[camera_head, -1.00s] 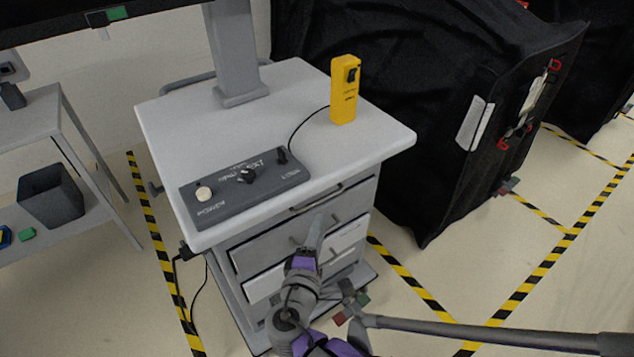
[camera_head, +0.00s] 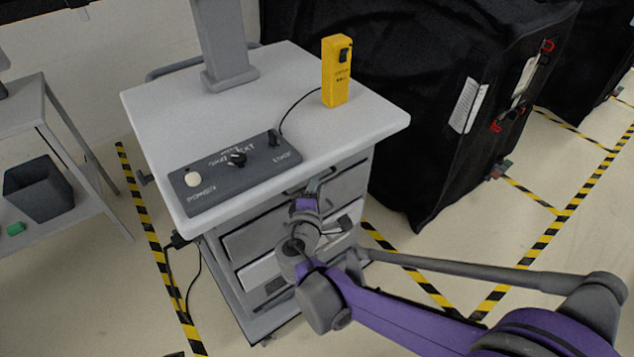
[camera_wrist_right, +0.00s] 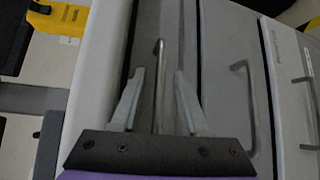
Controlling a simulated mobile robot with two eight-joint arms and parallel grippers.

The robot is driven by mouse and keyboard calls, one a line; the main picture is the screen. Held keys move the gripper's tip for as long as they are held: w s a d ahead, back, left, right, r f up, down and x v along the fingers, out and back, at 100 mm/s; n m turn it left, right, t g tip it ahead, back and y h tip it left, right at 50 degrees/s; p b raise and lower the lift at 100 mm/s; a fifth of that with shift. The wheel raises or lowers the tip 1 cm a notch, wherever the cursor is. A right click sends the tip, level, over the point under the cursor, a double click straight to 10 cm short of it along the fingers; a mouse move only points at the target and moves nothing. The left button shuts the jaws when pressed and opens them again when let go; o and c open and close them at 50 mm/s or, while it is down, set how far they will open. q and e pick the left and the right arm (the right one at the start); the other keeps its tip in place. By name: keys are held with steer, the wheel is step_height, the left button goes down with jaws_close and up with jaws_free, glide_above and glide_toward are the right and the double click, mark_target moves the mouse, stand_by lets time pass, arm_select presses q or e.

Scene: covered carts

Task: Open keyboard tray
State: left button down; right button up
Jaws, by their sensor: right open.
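The keyboard tray (camera_head: 333,176) is the shallow grey front just under the white top of the cart (camera_head: 375,125), and it looks shut. Its bar handle is partly hidden by my gripper in the head view. In the right wrist view the thin metal handle (camera_wrist_right: 160,62) runs between my two fingers, with a gap on each side. My right gripper (camera_wrist_right: 157,92) is open around the handle; in the head view it (camera_head: 314,188) is at the tray's front. My left gripper is out of view.
Drawers (camera_head: 262,232) with handles sit below the tray. A dark control box (camera_head: 235,172) and a yellow handset (camera_head: 337,72) rest on the cart top. A black covered cart (camera_head: 425,120) stands close on the right. A shelf with a dark bin (camera_head: 38,190) is at the left.

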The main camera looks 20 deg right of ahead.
steer(key=shift+c, duration=0.3)
jaws_close()
stand_by(1.1)
